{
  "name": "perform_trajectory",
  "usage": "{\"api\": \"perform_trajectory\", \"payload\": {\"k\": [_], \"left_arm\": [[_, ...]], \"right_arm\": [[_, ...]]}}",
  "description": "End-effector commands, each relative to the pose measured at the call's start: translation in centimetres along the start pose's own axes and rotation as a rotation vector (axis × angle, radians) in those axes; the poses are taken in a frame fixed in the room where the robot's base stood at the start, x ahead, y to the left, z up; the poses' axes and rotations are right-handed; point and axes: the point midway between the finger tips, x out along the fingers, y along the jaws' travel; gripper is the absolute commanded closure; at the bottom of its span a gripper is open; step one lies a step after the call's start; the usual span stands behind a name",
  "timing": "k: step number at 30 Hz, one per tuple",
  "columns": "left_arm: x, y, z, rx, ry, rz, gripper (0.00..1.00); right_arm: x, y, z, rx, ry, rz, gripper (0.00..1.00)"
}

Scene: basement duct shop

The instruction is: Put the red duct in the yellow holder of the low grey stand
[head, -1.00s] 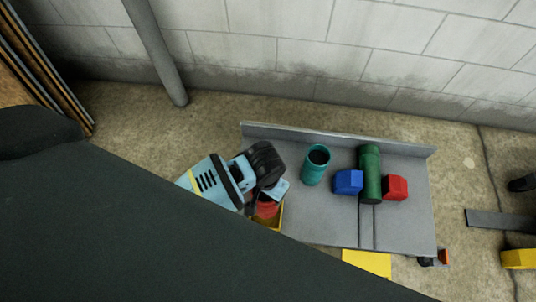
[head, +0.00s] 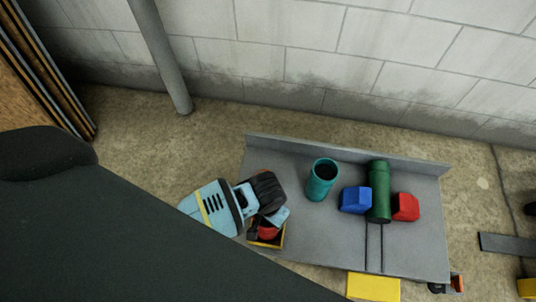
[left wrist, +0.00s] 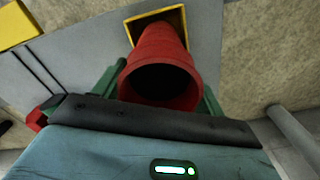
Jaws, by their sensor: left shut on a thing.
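The red duct (left wrist: 160,75) is a round open tube, its near mouth facing the left wrist camera. My left gripper (left wrist: 162,92) is shut on it, with a green finger on each side. In the head view the gripper (head: 268,218) hides most of the duct (head: 267,231). The yellow holder (left wrist: 183,15) is a square frame on the low grey stand (head: 320,240), at its left end; it also shows in the head view (head: 281,240). The duct's far end lines up with the holder's opening. I cannot tell how deep it sits. My right gripper is out of view.
A teal tube (head: 321,182) stands on the stand. A green cylinder (head: 379,195) lies between a blue block (head: 355,200) and a red block (head: 405,207). A raised back edge (head: 350,155) runs along the wall side. A yellow block (head: 373,287) is at the front.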

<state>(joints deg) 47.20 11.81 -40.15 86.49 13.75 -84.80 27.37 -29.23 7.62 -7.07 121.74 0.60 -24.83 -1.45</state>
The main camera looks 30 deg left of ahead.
Motion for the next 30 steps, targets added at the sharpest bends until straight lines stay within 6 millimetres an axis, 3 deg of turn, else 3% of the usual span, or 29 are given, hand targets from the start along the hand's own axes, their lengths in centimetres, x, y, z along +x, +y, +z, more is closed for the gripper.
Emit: {"api": "perform_trajectory", "payload": {"k": [2,14,15,18,20,30], "left_arm": [[1.06,0.02,0.00,0.001,0.000,0.001,0.77],[1.26,0.02,-0.05,0.000,0.001,0.001,0.77],[1.36,0.00,0.00,0.000,0.000,0.000,0.28],[1.33,0.00,0.00,0.001,0.000,0.000,0.15],[1.32,0.00,0.00,0.001,0.000,0.000,0.07],[1.05,0.01,-0.01,0.001,0.002,0.000,0.07]], "right_arm": [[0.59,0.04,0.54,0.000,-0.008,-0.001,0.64],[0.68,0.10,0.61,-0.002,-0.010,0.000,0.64],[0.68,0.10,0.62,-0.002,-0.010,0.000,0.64],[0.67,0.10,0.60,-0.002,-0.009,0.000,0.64],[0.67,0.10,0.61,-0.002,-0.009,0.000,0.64],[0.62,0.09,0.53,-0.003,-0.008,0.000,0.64]]}}
